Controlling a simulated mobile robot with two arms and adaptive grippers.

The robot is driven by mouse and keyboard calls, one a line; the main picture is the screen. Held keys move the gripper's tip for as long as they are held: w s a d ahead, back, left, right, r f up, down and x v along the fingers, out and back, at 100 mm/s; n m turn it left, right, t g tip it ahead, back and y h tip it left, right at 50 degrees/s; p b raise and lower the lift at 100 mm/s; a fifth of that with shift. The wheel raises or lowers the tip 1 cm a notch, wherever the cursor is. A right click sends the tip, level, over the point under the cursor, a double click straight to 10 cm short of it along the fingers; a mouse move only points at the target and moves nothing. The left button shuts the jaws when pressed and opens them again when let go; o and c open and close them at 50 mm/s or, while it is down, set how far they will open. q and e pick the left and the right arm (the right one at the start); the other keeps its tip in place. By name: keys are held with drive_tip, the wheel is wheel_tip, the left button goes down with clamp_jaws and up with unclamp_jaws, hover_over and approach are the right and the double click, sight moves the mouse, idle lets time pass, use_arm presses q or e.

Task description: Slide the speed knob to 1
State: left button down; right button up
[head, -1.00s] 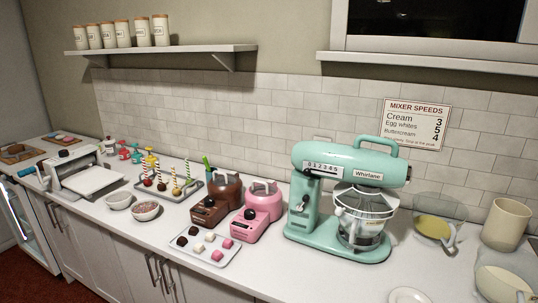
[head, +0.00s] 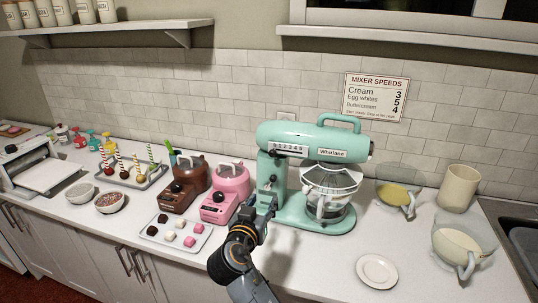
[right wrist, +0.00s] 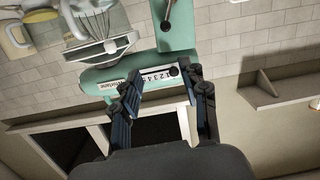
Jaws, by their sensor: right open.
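The mint-green mixer (head: 318,132) stands on the counter with its glass bowl (head: 328,205) under the head. Its speed scale (head: 288,148) runs from 0 to 5 on the side of the head. The dark speed knob (head: 274,156) is at the 0 end. In the right wrist view the mixer is upside down, with the scale (right wrist: 155,77) and the round dark knob (right wrist: 174,71) between my fingers' lines. My right gripper (head: 267,199) is open and empty, in front of the mixer's column and below the knob. It also frames the right wrist view (right wrist: 163,58). My left gripper is not in view.
A pink machine (head: 226,193) and a brown one (head: 184,187) stand left of the mixer, behind a tray of sweets (head: 153,232). A white plate (head: 377,271) and bowls are at right. A wall sign (head: 376,97) lists mixer speeds: Cream 3, Egg whites 5, Buttercream 4.

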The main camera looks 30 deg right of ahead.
drive_tip(key=m+h, duration=0.1)
drive_tip(key=h, duration=0.1)
approach(272, 154)
drive_tip(key=shift+t, duration=0.5)
drive_tip(key=p+x, duration=0.5)
drive_tip(key=x, duration=0.2)
drive_tip(key=shift+w+d+f+p, duration=0.1)
drive_tip(key=shift+w+d+p, duration=0.05)
drive_tip(key=shift+d+p, duration=0.25)
drive_tip(key=shift+x, duration=0.75)
drive_tip(key=shift+f, duration=0.15)
clamp_jaws()
